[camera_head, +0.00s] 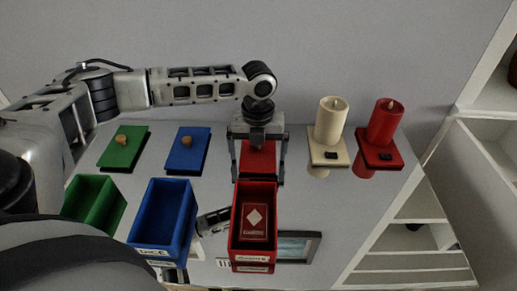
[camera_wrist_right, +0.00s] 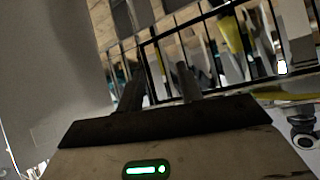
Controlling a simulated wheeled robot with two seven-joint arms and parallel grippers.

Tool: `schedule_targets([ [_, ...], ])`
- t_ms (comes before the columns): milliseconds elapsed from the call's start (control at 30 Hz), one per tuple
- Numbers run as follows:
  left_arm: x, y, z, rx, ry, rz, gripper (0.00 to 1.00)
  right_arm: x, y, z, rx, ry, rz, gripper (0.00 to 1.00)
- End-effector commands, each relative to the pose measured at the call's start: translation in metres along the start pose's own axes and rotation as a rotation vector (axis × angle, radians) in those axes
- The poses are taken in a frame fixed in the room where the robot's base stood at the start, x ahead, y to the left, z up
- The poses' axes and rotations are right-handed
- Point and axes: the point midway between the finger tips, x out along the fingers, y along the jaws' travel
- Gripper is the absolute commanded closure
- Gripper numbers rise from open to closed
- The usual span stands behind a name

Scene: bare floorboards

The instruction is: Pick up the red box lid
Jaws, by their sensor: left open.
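The red box lid (camera_head: 257,160) lies flat on the table behind the open red box (camera_head: 252,258). My left gripper (camera_head: 258,172) reaches down over this lid, open, with one finger on each side of it. The gripper body hides the lid's back part and any knob; I cannot tell whether the fingers touch it. The red box holds a red card pack (camera_head: 255,222) with a white diamond. My right gripper (camera_wrist_right: 158,88) shows only in the right wrist view, its two fingers apart and nothing between them.
A green lid (camera_head: 115,155) and blue lid (camera_head: 180,160) with knobs lie left, behind a green box (camera_head: 92,205) and blue box (camera_head: 163,220). A cream candle (camera_head: 331,118) and red candle (camera_head: 385,120) stand right on holders. A dark-framed item (camera_head: 297,246) lies beside the red box.

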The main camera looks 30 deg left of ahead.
Motion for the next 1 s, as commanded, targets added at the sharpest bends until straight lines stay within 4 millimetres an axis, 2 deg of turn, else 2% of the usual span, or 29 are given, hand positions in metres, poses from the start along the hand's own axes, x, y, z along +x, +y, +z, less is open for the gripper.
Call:
schedule_targets([
  [167, 0.0, 0.0, 0.0, 0.0, 0.0, 0.0, 0.0, 0.0, 0.001, 0.0, -0.004, 0.001, 0.0, 0.64],
  [200, 0.0, 0.0, 0.0, 0.001, 0.0, 0.0, 0.06, 0.0, 0.001, 0.0, -0.004, 0.001, 0.0, 0.64],
  [333, 0.0, 0.0, 0.0, 0.001, 0.0, 0.0, 0.42, 0.0, 0.001, -0.001, -0.006, 0.001, 0.0, 0.64],
  [767, -0.006, -0.001, 0.001, 0.001, -0.002, -0.002, 0.42, 0.0, 0.001, -0.001, -0.006, 0.001, 0.0, 0.64],
  [867, -0.015, -0.001, 0.001, 0.0, -0.003, -0.002, 0.42, 0.0, 0.001, -0.001, -0.006, 0.001, 0.0, 0.64],
  [1000, -0.037, -0.001, -0.003, 0.003, -0.002, -0.003, 0.42, -0.001, 0.001, -0.002, -0.006, 0.002, 0.0, 0.64],
])
